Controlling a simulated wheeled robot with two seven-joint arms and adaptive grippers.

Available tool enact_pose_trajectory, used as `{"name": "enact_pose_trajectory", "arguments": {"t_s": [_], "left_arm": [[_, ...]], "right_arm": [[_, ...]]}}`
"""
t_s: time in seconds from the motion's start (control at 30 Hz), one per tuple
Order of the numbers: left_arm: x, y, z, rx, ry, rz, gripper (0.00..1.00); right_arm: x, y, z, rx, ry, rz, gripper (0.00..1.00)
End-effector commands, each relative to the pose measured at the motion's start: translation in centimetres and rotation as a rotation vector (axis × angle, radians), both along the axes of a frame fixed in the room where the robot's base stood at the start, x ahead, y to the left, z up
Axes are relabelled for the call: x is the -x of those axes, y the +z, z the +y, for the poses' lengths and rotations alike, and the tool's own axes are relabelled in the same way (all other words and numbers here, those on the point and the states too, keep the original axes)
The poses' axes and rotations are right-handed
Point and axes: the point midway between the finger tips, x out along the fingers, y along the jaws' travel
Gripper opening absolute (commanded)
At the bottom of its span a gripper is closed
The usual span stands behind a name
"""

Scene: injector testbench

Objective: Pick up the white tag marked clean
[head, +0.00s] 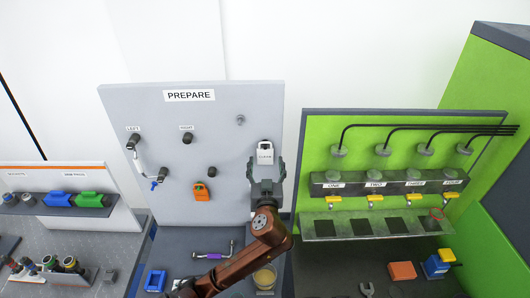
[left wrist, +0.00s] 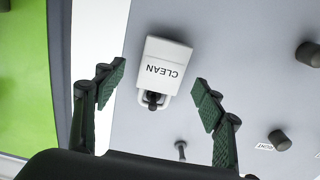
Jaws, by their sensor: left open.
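The white tag marked CLEAN (head: 265,153) hangs on the right side of the grey PREPARE board (head: 222,118). In the left wrist view the tag (left wrist: 163,68) appears upside down, hanging by its loop on a dark peg (left wrist: 153,98). My left gripper (head: 266,163) is raised in front of the board, just below the tag in the head view. In the left wrist view its green-padded fingers (left wrist: 158,95) are apart, one on each side of the tag's loop end, and neither visibly touches it. My right gripper is not in view.
An orange tag (head: 201,193) and several dark pegs are on the same board. To the right stands a green bench panel (head: 315,130) with numbered stations. A purple-handled tool (head: 212,256) and a blue holder (head: 155,280) lie on the table below.

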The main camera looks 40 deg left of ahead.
Motion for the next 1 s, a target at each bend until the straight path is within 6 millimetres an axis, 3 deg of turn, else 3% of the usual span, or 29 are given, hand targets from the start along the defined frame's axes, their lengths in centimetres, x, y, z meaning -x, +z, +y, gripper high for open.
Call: {"name": "enact_pose_trajectory", "arguments": {"t_s": [0.2,0.43,1.0], "left_arm": [[-1.6,0.1,1.5,0.000,0.002,0.000,0.64],[-1.6,0.0,1.6,0.002,0.003,-0.001,0.64],[-1.5,0.0,1.7,0.001,0.003,-0.001,0.24]], "right_arm": [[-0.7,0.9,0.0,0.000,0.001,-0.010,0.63],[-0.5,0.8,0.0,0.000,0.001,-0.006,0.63],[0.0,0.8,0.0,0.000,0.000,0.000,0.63]]}}
